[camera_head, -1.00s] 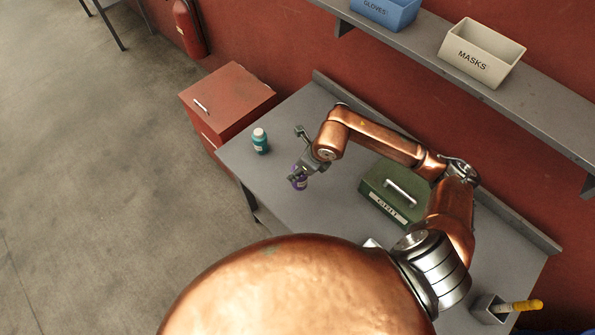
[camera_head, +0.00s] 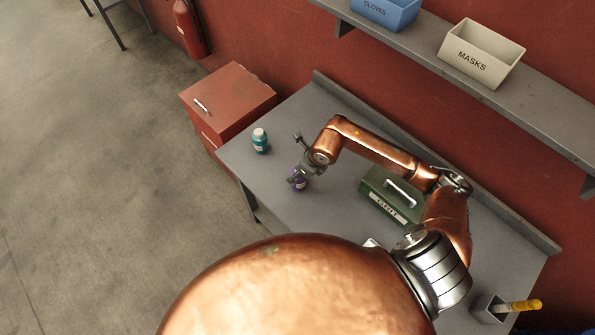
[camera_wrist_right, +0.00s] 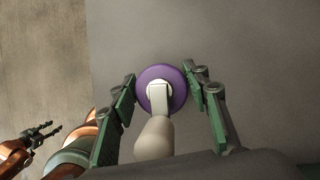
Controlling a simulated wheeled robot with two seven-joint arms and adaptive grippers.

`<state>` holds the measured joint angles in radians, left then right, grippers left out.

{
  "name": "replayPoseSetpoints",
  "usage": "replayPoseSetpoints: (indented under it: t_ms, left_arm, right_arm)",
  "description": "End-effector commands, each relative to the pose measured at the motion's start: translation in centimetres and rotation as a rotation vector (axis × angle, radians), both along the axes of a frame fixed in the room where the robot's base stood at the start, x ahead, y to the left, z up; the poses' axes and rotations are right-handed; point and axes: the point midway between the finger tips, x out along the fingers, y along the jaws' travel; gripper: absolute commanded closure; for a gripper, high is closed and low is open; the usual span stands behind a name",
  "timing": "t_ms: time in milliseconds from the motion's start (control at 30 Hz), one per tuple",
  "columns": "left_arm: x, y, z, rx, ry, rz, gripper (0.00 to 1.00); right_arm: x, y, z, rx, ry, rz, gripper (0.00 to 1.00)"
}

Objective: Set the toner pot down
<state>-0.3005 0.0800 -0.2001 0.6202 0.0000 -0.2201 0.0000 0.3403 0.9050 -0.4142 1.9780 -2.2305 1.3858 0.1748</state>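The toner pot is the small purple pot (camera_head: 299,185) at my right gripper (camera_head: 298,177), over the left part of the grey bench. In the right wrist view the pot shows from above as a purple round (camera_wrist_right: 147,78) with a pale middle. I cannot tell whether the pot's base touches the bench. My left gripper (camera_wrist_right: 48,134) shows small at the lower left of the wrist view, fingers apart and empty.
A teal bottle (camera_head: 260,141) stands on the bench (camera_head: 319,111) to the left of the pot. A green grit box (camera_head: 378,199) stands to its right. A red cabinet (camera_head: 228,98) adjoins the bench. Bare bench lies around the pot.

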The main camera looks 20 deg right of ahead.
Motion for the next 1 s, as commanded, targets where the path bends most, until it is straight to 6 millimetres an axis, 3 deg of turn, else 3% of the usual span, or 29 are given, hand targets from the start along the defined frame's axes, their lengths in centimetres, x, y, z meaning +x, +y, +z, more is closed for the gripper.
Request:
replayPoseSetpoints:
  t_ms: [200, 567, 1000]
  left_arm:
    - [0.0, 0.0, 0.0, 0.000, -0.001, 0.000, 0.60]
    - [0.1, 0.0, 0.2, 0.000, -0.001, 0.000, 0.60]
    - [0.0, 0.0, -0.1, 0.000, 0.000, 0.000, 0.60]
  right_arm:
    - [0.0, 0.0, 0.1, 0.000, 0.000, 0.000, 0.42]
    - [-0.1, -0.1, 0.6, -0.001, -0.002, 0.001, 0.42]
    - [-2.8, -1.7, 8.3, -0.002, -0.003, 0.001, 0.42]
